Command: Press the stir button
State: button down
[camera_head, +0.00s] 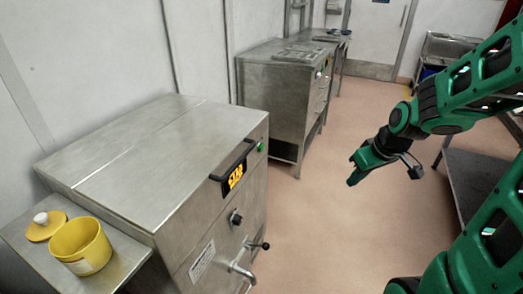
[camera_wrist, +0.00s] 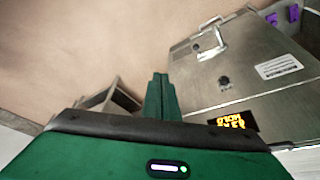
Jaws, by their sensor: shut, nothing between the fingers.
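A steel machine (camera_head: 150,150) stands at the left of the head view, with a small green button (camera_head: 260,146) near the far top corner of its front. A black knob (camera_head: 236,217) sits lower on that front, below a yellow-lettered sign (camera_head: 236,177). No stir label is readable. My gripper (camera_head: 353,181) is shut and empty, in the air over the floor to the right of the machine and clear of it. In the wrist view my shut fingers (camera_wrist: 160,84) point away, and the machine appears upside down with its knob (camera_wrist: 224,82); the green button is not visible there.
A drain tap (camera_head: 242,268) and a small lever (camera_head: 258,245) stick out from the machine's front. A yellow pot (camera_head: 81,245) and its lid (camera_head: 46,226) sit on a side shelf. Another steel unit (camera_head: 285,88) stands behind. The floor (camera_head: 325,225) between is free.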

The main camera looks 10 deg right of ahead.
aim_at(261, 148)
jog(key=w+a+f+n+t+y, duration=0.1)
jog(key=w+a+f+t, duration=0.3)
jog(key=w, duration=0.8)
jog(key=w+a+f+n+t, duration=0.4)
jog(key=w+a+f+t, duration=0.1)
jog(key=w, duration=0.8)
jog(key=shift+a+f+t+y, duration=0.2)
jog(key=shift+a+t+y, duration=0.2)
jog(key=shift+t, duration=0.1)
jog(key=shift+a, duration=0.1)
jog(key=w+a, duration=0.5)
jog(key=a, duration=0.1)
jog(key=shift+a, duration=0.4)
jog(key=shift+a, duration=0.15)
dwell(0.4)
jog(key=shift+w+a, duration=0.15)
jog(key=shift+a, duration=0.05)
